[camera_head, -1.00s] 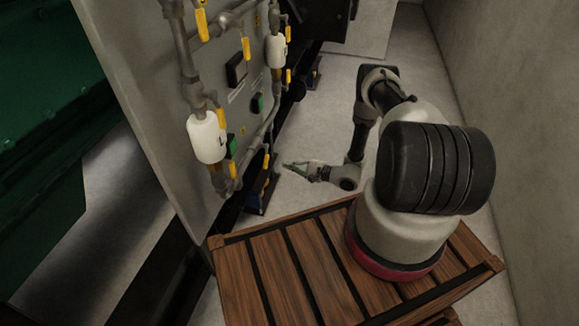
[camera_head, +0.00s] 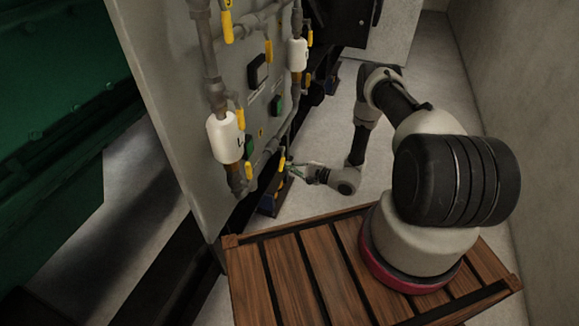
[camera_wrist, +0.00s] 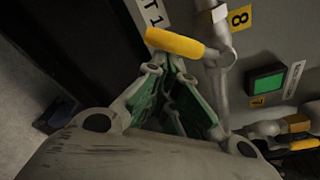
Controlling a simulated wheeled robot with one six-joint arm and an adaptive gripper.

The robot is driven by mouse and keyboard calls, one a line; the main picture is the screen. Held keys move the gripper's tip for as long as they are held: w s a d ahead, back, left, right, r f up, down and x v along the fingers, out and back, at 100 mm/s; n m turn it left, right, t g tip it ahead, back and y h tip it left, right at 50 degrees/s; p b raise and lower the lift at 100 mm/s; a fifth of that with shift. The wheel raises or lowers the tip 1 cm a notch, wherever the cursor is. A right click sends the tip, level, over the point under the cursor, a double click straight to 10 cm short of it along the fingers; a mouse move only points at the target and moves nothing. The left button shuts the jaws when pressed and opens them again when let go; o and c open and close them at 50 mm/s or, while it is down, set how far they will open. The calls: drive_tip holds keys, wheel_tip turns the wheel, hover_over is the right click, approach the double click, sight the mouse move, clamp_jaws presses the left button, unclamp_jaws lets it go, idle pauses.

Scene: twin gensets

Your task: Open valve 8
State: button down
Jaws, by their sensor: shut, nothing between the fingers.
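The yellow number 8 plate (camera_wrist: 238,17) is on the grey panel in the wrist view. Beside it, a yellow valve handle (camera_wrist: 175,42) sticks out to the left from a grey pipe fitting. My gripper (camera_wrist: 172,68) is shut and empty, its green-padded fingers meeting just below the handle. The tips look very close to the handle; I cannot tell whether they touch. In the head view a yellow handle (camera_head: 282,162) hangs low at the panel's far edge, and my gripper (camera_head: 292,169) is just to its right.
The panel (camera_head: 160,90) carries pipes, white cylinders (camera_head: 225,137) and more yellow handles. A slatted wooden platform (camera_head: 285,282) is below. A wall (camera_head: 520,110) stands at right.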

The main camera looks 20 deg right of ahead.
drive_tip(key=shift+s+a+r+m, duration=0.15)
drive_tip(key=shift+s+a+m, duration=0.15)
drive_tip(key=shift+m, duration=0.4)
drive_tip(key=shift+s+a+r+m+g, duration=0.3)
drive_tip(key=shift+s+r+m, duration=0.2)
drive_tip(key=shift+m, duration=0.45)
drive_tip(key=shift+s+a+r+m+g, duration=0.15)
drive_tip(key=shift+s+a+r+m, duration=0.35)
drive_tip(key=shift+m, duration=0.4)
drive_tip(key=shift+s+a+r+m+g, duration=0.3)
drive_tip(key=shift+s+m, duration=0.25)
drive_tip(key=shift+m, duration=0.4)
drive_tip(key=shift+r, duration=0.1)
